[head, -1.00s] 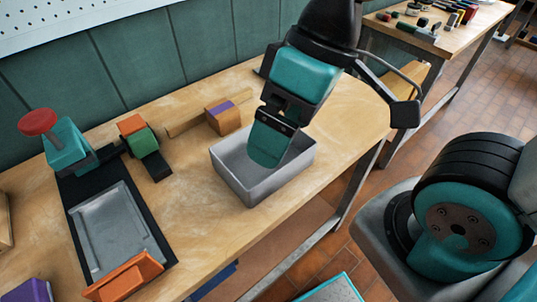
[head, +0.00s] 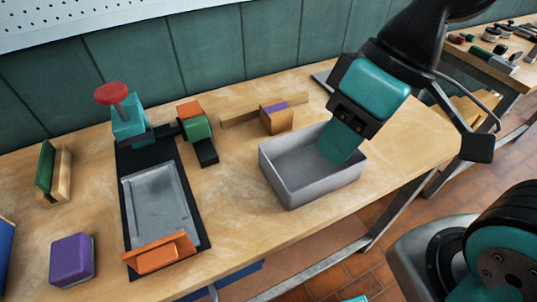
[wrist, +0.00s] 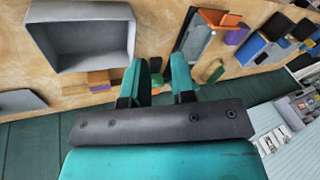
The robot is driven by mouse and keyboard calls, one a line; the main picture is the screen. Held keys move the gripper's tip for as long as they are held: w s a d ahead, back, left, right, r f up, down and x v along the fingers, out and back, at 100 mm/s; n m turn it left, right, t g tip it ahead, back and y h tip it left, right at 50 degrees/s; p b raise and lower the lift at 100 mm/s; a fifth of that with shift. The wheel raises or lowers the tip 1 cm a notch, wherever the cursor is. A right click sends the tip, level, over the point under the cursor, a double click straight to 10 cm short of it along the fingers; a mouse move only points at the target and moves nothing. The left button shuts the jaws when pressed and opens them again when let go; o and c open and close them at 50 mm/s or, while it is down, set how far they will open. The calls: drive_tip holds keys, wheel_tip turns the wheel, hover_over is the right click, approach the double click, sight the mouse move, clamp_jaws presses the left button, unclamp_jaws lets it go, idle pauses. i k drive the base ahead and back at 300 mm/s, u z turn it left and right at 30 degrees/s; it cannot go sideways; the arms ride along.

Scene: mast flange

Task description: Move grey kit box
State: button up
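The grey kit box (head: 290,186) is an open, empty-looking bin standing upright on the wooden bench, right of centre in the head view. In the wrist view the kit box (wrist: 82,12) is at upper left, apart from and left of my fingers. My gripper (head: 338,152) overlaps the box's back right part in the head view; its height over the box is hard to tell. In the wrist view the two teal fingers of my gripper (wrist: 160,66) stand apart with nothing held between them.
A black base with a grey plate (head: 160,208), a red-knobbed teal clamp (head: 128,118) and an orange block (head: 160,253) lies left of the box. A wooden block with purple (head: 276,118) stands close behind the box. A purple block (head: 71,260) is at front left. Bare bench separates plate and box.

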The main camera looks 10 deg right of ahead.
sight(293, 166)
drive_tip(key=u, duration=3.15)
drive_tip(key=k, duration=0.6)
drive_tip(key=z, duration=1.1)
